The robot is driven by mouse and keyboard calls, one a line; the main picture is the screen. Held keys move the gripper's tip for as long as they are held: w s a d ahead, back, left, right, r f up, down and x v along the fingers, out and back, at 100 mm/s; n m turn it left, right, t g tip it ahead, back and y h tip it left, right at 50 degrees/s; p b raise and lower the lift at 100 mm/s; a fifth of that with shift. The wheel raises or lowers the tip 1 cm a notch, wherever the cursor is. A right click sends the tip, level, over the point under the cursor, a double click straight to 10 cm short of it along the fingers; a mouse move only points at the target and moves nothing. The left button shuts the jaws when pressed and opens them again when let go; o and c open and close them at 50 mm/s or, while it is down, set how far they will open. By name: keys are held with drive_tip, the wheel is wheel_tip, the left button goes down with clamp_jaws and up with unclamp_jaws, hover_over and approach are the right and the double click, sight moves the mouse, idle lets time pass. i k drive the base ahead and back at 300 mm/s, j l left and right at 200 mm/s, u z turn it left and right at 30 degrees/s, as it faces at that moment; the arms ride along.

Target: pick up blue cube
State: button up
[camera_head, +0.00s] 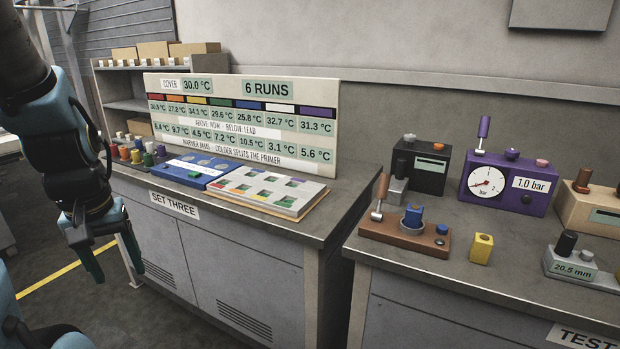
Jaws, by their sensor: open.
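A small blue cube (414,213) sits in or on a round grey holder on a brown fixture (402,237), on the right-hand bench. Its lower part is hidden by the holder. My gripper (118,275) hangs at the far left, pointing down in front of the left bench, with its dark green fingers apart and nothing between them. It is well to the left of the blue cube and apart from it.
A yellow block (482,249) stands right of the fixture. A purple gauge box (508,183), a dark box (421,166) and a grey gauge (572,264) stand nearby. The left bench (318,225) holds a sign board (240,152) and trays; a gap separates the benches.

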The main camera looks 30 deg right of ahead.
sight(413, 214)
drive_tip(key=z, duration=1.45)
drive_tip(key=u, duration=0.9)
drive_tip(key=k+l+u, duration=0.1)
drive_tip(key=l+u, duration=0.4)
drive_tip(key=k+l+u, duration=0.15)
drive_tip(key=l+u, duration=0.15)
drive_tip(key=u, duration=0.2)
drive_tip(key=k+l+u, duration=0.25)
drive_tip(key=u, duration=0.25)
drive_tip(key=k+l+u, duration=0.15)
drive_tip(key=k+l, duration=0.3)
drive_tip(key=k+l+u, duration=0.1)
drive_tip(key=k+l, duration=0.3)
drive_tip(key=k, duration=0.2)
